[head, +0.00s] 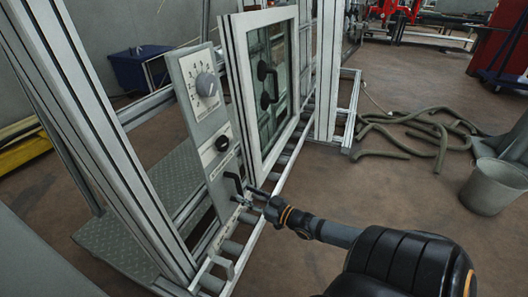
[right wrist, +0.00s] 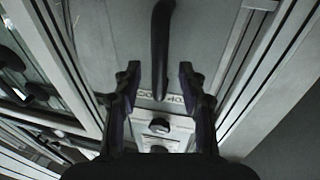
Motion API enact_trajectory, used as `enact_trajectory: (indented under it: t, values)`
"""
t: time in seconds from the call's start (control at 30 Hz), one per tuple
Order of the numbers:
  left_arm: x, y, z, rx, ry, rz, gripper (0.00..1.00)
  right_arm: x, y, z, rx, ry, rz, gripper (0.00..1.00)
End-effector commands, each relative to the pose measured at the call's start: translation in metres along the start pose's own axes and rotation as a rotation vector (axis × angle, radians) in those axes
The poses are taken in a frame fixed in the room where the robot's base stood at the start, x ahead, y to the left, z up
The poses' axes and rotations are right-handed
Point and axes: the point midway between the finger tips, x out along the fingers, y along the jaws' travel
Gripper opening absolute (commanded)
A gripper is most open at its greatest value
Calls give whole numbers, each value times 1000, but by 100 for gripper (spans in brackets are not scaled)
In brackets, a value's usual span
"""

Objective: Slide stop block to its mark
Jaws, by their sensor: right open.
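A grey upright panel (head: 212,135) on the frame carries a dial, a knob and, low down, a black curved handle (head: 235,184). No part is clearly labelled as the stop block, so I cannot tell which one it is. My right gripper (head: 246,195) is at the panel's lower part, close beside the black handle. In the right wrist view the right gripper (right wrist: 158,82) is open, with its two fingers apart. The handle (right wrist: 162,45) stands above and between the fingertips there. I cannot tell whether they touch it. My left gripper is not in view.
A round dial (head: 207,84) and a black knob (head: 222,144) sit higher on the panel. A framed glass door (head: 265,80) with a black handle stands right of it. Hoses and a bucket (head: 492,186) lie right.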

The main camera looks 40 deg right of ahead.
Motion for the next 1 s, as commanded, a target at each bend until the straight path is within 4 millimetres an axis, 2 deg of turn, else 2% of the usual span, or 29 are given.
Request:
enact_trajectory:
  t: [0.2,0.4,0.6,1.0]
  values:
    - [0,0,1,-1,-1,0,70,-47,-1,2,-3,-9,-6,41]
    - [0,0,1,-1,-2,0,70,-73,0,1,-3,-4,-2,41]
    - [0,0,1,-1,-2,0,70,-80,0,0,0,-1,2,41]
    - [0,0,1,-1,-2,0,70,-80,0,0,0,0,2,41]
